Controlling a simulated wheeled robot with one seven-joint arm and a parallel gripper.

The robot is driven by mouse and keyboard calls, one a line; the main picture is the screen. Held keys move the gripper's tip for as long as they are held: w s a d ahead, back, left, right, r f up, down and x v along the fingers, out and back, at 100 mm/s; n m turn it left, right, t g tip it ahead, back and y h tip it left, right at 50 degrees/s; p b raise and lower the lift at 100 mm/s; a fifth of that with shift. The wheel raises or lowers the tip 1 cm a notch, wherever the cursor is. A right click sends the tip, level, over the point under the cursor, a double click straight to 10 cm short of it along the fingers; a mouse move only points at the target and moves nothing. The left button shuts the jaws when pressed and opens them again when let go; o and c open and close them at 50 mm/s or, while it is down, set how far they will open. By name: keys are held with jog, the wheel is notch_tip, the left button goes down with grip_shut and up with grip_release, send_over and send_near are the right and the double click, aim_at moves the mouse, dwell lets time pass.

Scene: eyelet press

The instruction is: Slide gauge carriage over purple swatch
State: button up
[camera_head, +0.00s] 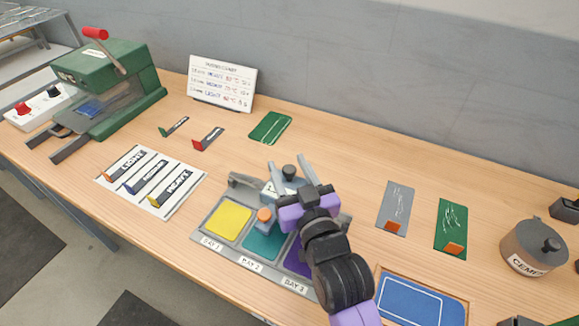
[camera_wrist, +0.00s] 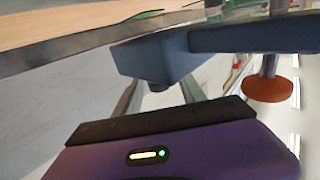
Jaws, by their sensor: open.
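The gauge carriage (camera_head: 267,222) is a blue-grey block with an orange button and a black knob (camera_head: 289,172). It sits on the grey swatch tray (camera_head: 235,262), above the teal swatch (camera_head: 262,245). The purple swatch (camera_head: 295,259) is to its right, partly hidden by my arm. My gripper (camera_head: 287,163) is open, its fingers on either side of the knob in the head view; contact cannot be told. In the wrist view the carriage body (camera_wrist: 155,58) is close ahead, with its orange button (camera_wrist: 268,89) at right.
The yellow swatch (camera_head: 229,220) lies at the tray's left. Grey (camera_head: 397,207) and green (camera_head: 451,222) cards lie to the right, near a lidded pot (camera_head: 532,248). A blue panel (camera_head: 418,302) lies at the front right. The green press (camera_head: 112,85) stands at the far left.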

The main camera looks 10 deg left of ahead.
grip_shut()
dwell(1.4)
